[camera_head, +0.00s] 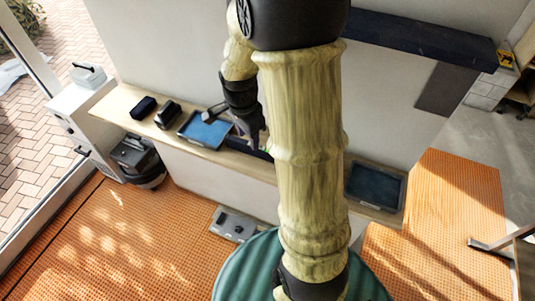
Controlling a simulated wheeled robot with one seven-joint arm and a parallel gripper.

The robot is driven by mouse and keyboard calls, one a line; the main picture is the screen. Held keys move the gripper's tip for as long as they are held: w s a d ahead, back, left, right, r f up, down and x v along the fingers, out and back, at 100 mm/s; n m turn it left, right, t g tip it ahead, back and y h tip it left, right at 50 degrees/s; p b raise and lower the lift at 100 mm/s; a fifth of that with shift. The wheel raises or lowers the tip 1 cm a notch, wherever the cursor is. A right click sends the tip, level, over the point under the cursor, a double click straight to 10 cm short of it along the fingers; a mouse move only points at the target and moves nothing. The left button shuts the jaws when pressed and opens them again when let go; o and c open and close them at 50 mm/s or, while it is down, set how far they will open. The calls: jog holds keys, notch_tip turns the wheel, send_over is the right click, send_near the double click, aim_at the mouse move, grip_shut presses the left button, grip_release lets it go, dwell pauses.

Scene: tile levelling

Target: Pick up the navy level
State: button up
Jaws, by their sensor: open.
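A long, dark navy bar (235,144), which looks like the level, lies on the wooden ledge (210,153) beside the blue-topped tray. My gripper (251,138) points down right over it, with the jaws open. The fingertips are small and dark against the bar, so I cannot tell whether they touch it. My own arm hides the bar's right end and the ledge behind it.
On the ledge are a dark box (143,107), a black rounded object (168,114), a blue-topped tray (206,131) and, right of my arm, a dark tray (375,185). A wall rises behind the ledge. A grey case (233,224) lies on the orange floor.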

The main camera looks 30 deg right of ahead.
aim_at(263, 149)
jog(key=w+d+f+m+g, duration=0.1)
jog(key=w+d+f+m, duration=0.2)
jog(key=m, duration=0.9)
jog(key=w+d, duration=0.2)
jog(key=d, duration=0.1)
jog(key=shift+f+g+h+b, duration=0.3)
jog(key=shift+g+b, duration=0.1)
jog(key=f, duration=0.2)
jog(key=f+p, duration=0.1)
jog(key=f, duration=0.1)
jog(key=f+p, duration=0.1)
jog(key=f, duration=0.1)
jog(key=shift+s+d+f, duration=0.35)
jog(key=shift+s, duration=0.05)
